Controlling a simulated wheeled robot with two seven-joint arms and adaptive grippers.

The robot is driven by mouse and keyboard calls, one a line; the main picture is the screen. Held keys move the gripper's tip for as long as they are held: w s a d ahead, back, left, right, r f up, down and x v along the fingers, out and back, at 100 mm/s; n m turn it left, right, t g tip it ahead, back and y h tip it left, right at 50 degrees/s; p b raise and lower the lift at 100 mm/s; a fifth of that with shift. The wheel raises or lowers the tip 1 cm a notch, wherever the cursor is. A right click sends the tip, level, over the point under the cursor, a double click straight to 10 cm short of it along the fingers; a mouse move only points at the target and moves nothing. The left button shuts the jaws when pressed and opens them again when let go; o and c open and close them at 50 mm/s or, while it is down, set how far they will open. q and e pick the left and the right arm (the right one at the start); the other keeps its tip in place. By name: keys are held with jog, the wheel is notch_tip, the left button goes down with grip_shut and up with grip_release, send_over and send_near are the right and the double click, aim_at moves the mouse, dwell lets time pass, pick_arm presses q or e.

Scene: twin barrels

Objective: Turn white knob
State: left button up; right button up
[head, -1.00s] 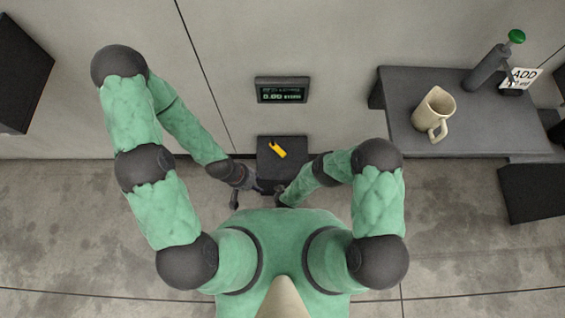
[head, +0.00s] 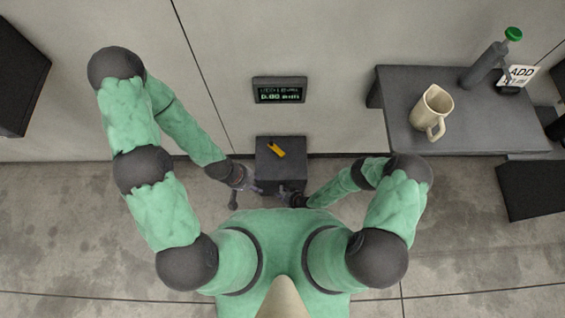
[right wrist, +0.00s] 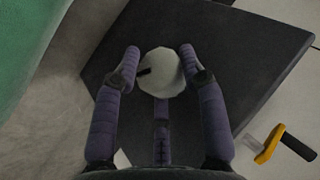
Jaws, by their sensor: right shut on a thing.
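The white knob (right wrist: 161,72), round with a dark mark on its left side, sits on a face of the dark box (right wrist: 215,60). In the right wrist view my right gripper (right wrist: 160,75) is shut on the knob, with fingers on both sides and one below it. In the head view my right gripper (head: 284,194) is at the near side of the box (head: 281,172), where the knob is hidden. My left gripper (head: 247,195) is left of the box's near edge, its fingers spread apart and apparently empty.
A yellow part (head: 277,150) is on top of the box. A small display (head: 279,90) is on the wall behind.

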jog(key=shift+s+a+y, duration=0.15)
jog(key=shift+s+y, duration=0.1)
jog(key=shift+y, duration=0.15)
dwell(0.3)
jog(key=o, duration=1.1)
jog(key=shift+o, duration=0.3)
jog(key=shift+w, duration=0.1)
jog(key=shift+w+n+h, duration=0.15)
jog(key=shift+n+h, duration=0.15)
jog(key=shift+h, duration=0.9)
jog(key=shift+a+h, duration=0.1)
jog(key=shift+h, duration=1)
jog(key=shift+a+n+h, duration=0.1)
jog(key=shift+n+h, duration=0.3)
jog(key=shift+h, duration=0.7)
